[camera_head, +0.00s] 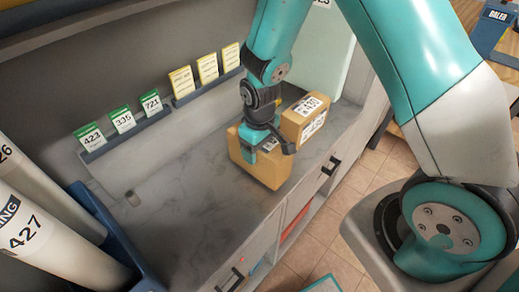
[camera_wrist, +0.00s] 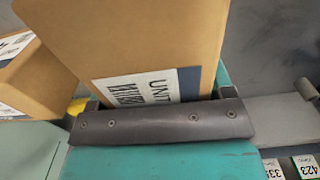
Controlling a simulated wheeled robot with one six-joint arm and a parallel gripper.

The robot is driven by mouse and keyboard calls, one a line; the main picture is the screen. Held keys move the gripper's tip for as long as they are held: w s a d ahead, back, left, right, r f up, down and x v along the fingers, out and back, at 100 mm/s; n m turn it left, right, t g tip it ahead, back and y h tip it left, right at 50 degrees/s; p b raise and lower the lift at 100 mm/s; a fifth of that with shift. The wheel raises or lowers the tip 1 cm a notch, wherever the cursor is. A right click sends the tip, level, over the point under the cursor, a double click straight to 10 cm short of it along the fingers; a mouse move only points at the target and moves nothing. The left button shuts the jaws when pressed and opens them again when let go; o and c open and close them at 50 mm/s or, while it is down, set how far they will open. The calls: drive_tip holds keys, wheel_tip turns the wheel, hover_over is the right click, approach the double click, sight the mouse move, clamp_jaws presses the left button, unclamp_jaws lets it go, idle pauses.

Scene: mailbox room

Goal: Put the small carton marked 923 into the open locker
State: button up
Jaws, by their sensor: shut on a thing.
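My gripper (camera_head: 262,142) is shut on a small brown carton (camera_head: 266,170) at the grey counter's edge. In the wrist view the same carton (camera_wrist: 130,35) rises behind the dark gripper pad (camera_wrist: 160,125). Its white and blue label shows part of the word UNIT, with the rest cut off by the pad. I cannot read 923 on it. I cannot tell whether the carton rests on the counter or is just above it. No open locker is in view.
A second brown carton (camera_head: 308,113), with white labels, stands close behind the held one. Green number cards (camera_head: 122,119) and yellow cards (camera_head: 207,68) line the back wall. White tubes (camera_head: 45,235) stand at left. The counter (camera_head: 190,195) left of the carton is clear.

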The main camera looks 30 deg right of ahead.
drive_tip(key=shift+f, duration=0.7)
drive_tip(key=shift+f, duration=0.2)
drive_tip(key=o, duration=1.1)
